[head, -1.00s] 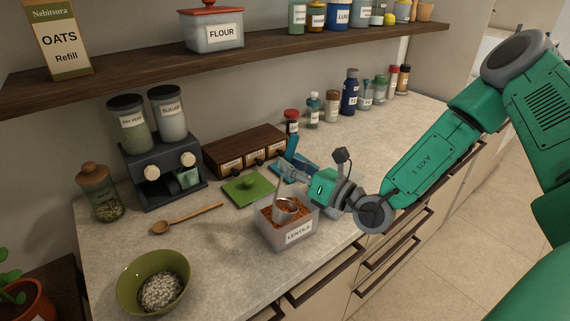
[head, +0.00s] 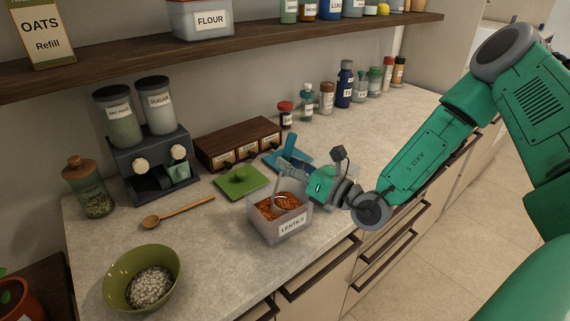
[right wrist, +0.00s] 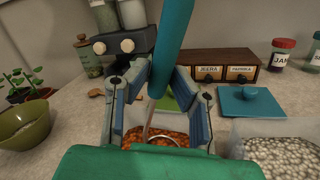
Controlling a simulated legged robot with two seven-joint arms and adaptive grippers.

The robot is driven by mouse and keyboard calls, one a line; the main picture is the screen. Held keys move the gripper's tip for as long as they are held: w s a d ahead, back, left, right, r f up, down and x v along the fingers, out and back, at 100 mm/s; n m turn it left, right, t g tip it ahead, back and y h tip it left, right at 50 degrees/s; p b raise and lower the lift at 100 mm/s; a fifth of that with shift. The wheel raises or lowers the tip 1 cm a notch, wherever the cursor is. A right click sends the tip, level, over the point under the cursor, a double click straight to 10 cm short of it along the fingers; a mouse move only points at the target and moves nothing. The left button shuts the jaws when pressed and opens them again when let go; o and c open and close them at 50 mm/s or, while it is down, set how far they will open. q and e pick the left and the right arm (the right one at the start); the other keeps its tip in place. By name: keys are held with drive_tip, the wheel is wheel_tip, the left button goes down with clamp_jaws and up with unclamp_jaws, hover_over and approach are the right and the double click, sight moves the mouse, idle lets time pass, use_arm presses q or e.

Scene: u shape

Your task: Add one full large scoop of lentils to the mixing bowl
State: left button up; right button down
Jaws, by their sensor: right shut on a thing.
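The lentils tub (head: 281,230), a clear box labelled LENTILS with orange lentils inside, stands near the counter's front edge. My right gripper (head: 284,172) is above it, shut on the scoop's blue handle (right wrist: 173,45). The scoop's metal cup (head: 284,201) is down in the lentils; its rim also shows in the right wrist view (right wrist: 158,139). How full the cup is cannot be told. The green mixing bowl (head: 117,291) stands at the front left, with pale beans in it. My left gripper is not in view.
A green lid (head: 242,181) and a blue lid (right wrist: 250,105) lie behind the tub. A tub of white beans (right wrist: 280,160) is to its right. A wooden spoon (head: 178,213) lies between dispenser (head: 152,170) and bowl. A shelf (head: 150,62) hangs above.

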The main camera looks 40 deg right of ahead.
drive_tip(key=a+n+g+p, duration=0.1)
drive_tip(key=a+n+p, duration=0.1)
drive_tip(key=a+n, duration=0.3)
wheel_tip(320, 180, up, 13)
drive_tip(key=a+m+p, duration=0.1)
drive_tip(key=p, duration=0.5)
drive_tip(key=shift+s, duration=0.2)
idle(0.6)
drive_tip(key=shift+f, duration=0.2)
idle(0.3)
